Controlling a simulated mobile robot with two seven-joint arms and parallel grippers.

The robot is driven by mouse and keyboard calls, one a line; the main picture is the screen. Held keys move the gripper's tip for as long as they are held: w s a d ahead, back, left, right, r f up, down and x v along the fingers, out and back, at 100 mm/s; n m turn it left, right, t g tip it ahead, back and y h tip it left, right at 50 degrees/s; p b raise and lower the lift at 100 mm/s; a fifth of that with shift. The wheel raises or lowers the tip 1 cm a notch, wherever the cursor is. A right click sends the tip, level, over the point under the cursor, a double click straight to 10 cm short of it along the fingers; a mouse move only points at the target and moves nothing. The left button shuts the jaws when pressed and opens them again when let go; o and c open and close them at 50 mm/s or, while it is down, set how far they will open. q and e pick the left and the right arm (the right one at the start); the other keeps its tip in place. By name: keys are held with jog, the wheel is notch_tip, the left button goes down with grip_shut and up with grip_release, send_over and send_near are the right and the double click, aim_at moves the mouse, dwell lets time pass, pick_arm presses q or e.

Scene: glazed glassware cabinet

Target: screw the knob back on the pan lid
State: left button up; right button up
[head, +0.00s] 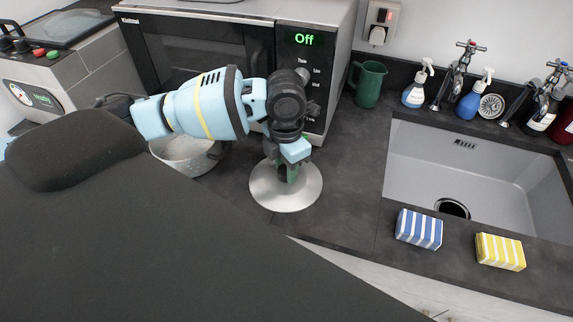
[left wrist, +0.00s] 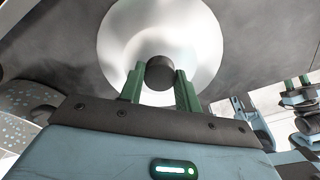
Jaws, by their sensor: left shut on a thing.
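The pan lid (head: 308,190) is a round silver disc lying on the dark worktop, and it also shows in the left wrist view (left wrist: 125,40). The dark round knob (left wrist: 160,72) is at the lid's middle, between the green fingers of my left gripper (left wrist: 159,86). The gripper is shut on it. In the head view my left gripper (head: 289,174) points down over the lid and hides the knob. I cannot tell whether the knob is seated on the lid. My right gripper (left wrist: 296,82) shows small at the right of the left wrist view, its fingers apart and empty.
A pale pan (head: 182,155) stands left of the lid, partly behind my left arm. The microwave (head: 200,45) stands behind. A green jug (head: 368,84) is at the back. Right are the sink (head: 480,175), a blue striped sponge (head: 419,229) and a yellow one (head: 500,251).

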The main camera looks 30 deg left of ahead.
pick_arm(q)
jog(key=shift+f+m, duration=0.1)
jog(key=shift+m, duration=0.3)
pick_arm(e)
jog(key=shift+s+f, duration=0.1)
jog(key=shift+s, duration=0.05)
pick_arm(q)
jog(key=shift+m, duration=1.5)
pick_arm(e)
jog(key=shift+s+f, duration=0.2)
jog(key=shift+f, duration=0.1)
jog(key=shift+r, duration=0.1)
pick_arm(q)
jog(key=shift+m+b, duration=0.35)
jog(key=shift+m, duration=0.15)
jog(key=shift+f+b, duration=0.1)
jog(key=shift+b, duration=0.4)
jog(key=shift+m+b, duration=0.3)
jog(key=shift+b, duration=0.75)
pick_arm(e)
jog(key=shift+g, duration=0.7)
jog(key=shift+s+a+f, duration=0.2)
jog(key=shift+s+f, duration=0.65)
jog(key=shift+f, duration=0.3)
jog(key=shift+s+a+f, duration=0.15)
jog(key=shift+s+f, duration=0.65)
jog(key=shift+f, duration=0.35)
jog(key=shift+f, duration=0.1)
